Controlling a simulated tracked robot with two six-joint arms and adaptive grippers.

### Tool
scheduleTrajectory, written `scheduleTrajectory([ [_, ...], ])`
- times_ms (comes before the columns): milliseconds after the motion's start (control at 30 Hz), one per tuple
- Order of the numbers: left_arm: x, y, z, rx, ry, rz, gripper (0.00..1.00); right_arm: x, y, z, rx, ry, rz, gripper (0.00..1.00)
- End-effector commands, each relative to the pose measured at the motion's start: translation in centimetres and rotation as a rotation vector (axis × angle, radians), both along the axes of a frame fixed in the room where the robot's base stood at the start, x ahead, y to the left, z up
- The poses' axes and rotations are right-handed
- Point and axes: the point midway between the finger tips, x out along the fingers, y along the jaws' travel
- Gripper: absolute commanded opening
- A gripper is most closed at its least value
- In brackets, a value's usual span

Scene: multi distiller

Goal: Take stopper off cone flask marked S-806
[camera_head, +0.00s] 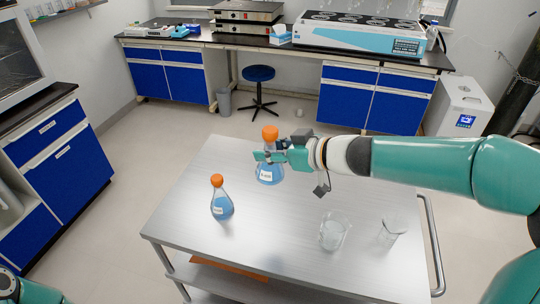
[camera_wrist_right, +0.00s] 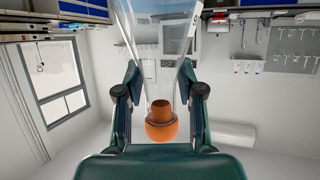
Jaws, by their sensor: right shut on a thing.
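My right gripper (camera_head: 268,156) is shut around the neck of a cone flask (camera_head: 270,175) with blue liquid, a white label and an orange stopper (camera_head: 270,133) in its top. The flask is upright and looks raised above the table. Its label is too small to read for sure. In the right wrist view the stopper (camera_wrist_right: 161,122) and clear glass (camera_wrist_right: 160,65) show between the fingers. A second cone flask (camera_head: 222,207), also with blue liquid, a label and an orange stopper (camera_head: 217,180), stands on the table at the left. My left gripper is out of view.
The metal table (camera_head: 280,240) also bears a glass beaker (camera_head: 333,232) at the front right and another beaker (camera_head: 391,231) near the right edge. The table's middle and front left are clear. A stool (camera_head: 259,75) and lab benches stand behind.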

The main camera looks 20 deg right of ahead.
Motion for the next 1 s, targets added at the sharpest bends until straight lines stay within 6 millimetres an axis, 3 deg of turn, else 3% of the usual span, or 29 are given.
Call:
scheduleTrajectory([
  [233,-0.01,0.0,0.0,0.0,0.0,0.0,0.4,0.02,0.0,0.08,0.0,-0.001,0.0,0.0],
  [267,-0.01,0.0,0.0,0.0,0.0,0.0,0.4,0.02,0.0,0.08,0.001,-0.001,0.0,0.34],
  [467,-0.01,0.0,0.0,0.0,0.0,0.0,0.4,0.01,0.0,0.07,0.001,-0.001,0.0,0.01],
  [1000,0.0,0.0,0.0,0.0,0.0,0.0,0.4,0.01,-0.01,0.06,0.0,-0.001,0.0,0.0],
])
